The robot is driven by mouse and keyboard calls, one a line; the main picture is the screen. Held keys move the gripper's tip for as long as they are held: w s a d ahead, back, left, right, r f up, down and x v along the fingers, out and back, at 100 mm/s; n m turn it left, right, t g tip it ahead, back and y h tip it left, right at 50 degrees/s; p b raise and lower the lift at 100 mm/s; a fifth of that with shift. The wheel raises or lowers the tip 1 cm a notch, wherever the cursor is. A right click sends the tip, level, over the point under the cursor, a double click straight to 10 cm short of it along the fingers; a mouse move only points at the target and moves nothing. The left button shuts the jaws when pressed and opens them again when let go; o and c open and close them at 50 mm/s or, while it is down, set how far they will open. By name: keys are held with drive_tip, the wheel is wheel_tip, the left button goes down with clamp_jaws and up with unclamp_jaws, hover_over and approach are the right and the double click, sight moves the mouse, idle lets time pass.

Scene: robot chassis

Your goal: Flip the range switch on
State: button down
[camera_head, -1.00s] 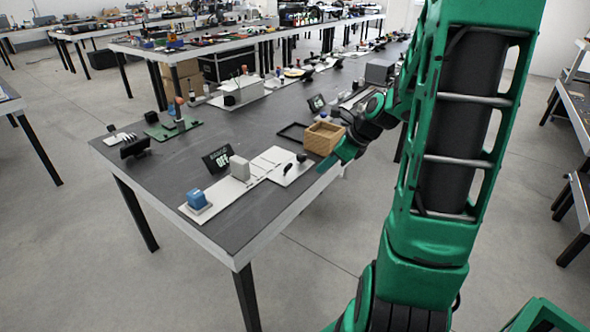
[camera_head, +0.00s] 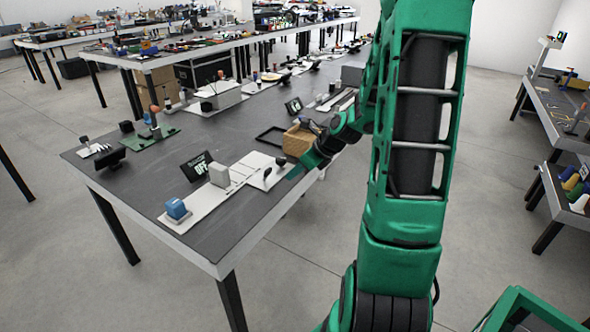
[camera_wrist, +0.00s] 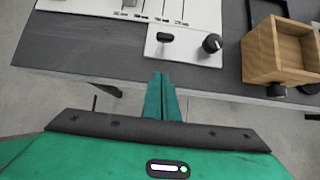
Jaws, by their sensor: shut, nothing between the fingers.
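A white panel (camera_wrist: 185,45) at the table's near edge carries a small black switch (camera_wrist: 165,37) and a round black knob (camera_wrist: 212,43). No label names the range switch. In the head view the panel (camera_head: 255,166) lies beside a longer white plate, and a black display (camera_head: 197,166) behind that plate reads OFF. My gripper (camera_wrist: 161,77) is shut and empty, its green fingers together. In the wrist view the fingertips appear just below the panel's near edge, close to the switch, with no clear contact. In the head view my gripper (camera_head: 297,173) is beside the panel at the table edge.
An open wooden box (camera_wrist: 278,52) stands right of the panel, with a black frame (camera_head: 270,136) behind it. The long plate bears a grey block (camera_head: 219,174) and a blue block (camera_head: 176,208). Floor is open in front of the table.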

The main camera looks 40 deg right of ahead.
sight(268, 172)
drive_tip(key=x, duration=0.4)
drive_tip(key=shift+w+a+f, duration=0.1)
drive_tip(key=shift+w+f, duration=0.1)
drive_tip(key=shift+f, duration=0.1)
drive_tip(key=w, duration=0.1)
drive_tip(key=w+a+r, duration=0.1)
drive_tip(key=shift+w+r, duration=0.1)
drive_tip(key=shift+w, duration=0.25)
drive_tip(key=shift+w+a+r, duration=0.1)
drive_tip(key=shift+w+r, duration=0.1)
drive_tip(key=shift+w, duration=0.15)
